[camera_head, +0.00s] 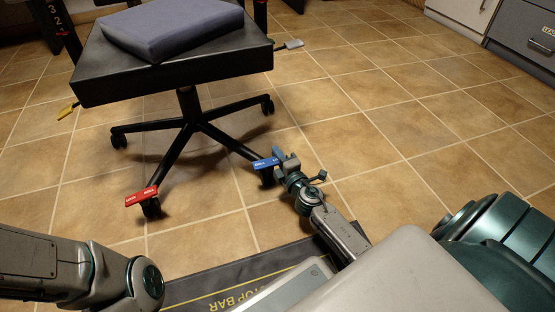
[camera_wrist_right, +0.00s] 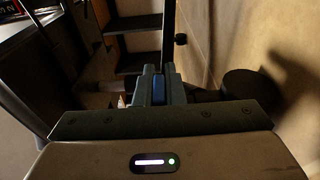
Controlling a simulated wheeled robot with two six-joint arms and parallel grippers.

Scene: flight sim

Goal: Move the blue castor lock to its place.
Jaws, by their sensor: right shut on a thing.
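The blue castor lock (camera_head: 267,162) is a small blue lever with white lettering on the castor at the end of one leg of the black chair base (camera_head: 187,122). My right gripper (camera_head: 278,157) is at the lock, its fingers shut on it. In the right wrist view the blue lock (camera_wrist_right: 158,92) shows between the two fingers (camera_wrist_right: 158,85). A red castor lock (camera_head: 142,196) with white lettering sits on the front left castor. Of my left arm only a link shows at the lower left; its gripper is out of view.
The black seat (camera_head: 180,72) carries a dark blue cushion (camera_head: 170,27). A yellow lever (camera_head: 67,111) and a grey lever (camera_head: 289,44) stick out below it. A dark floor strip lettered "STOP BAR" (camera_head: 240,272) lies in front. Tiled floor to the right is clear up to the drawers (camera_head: 525,35).

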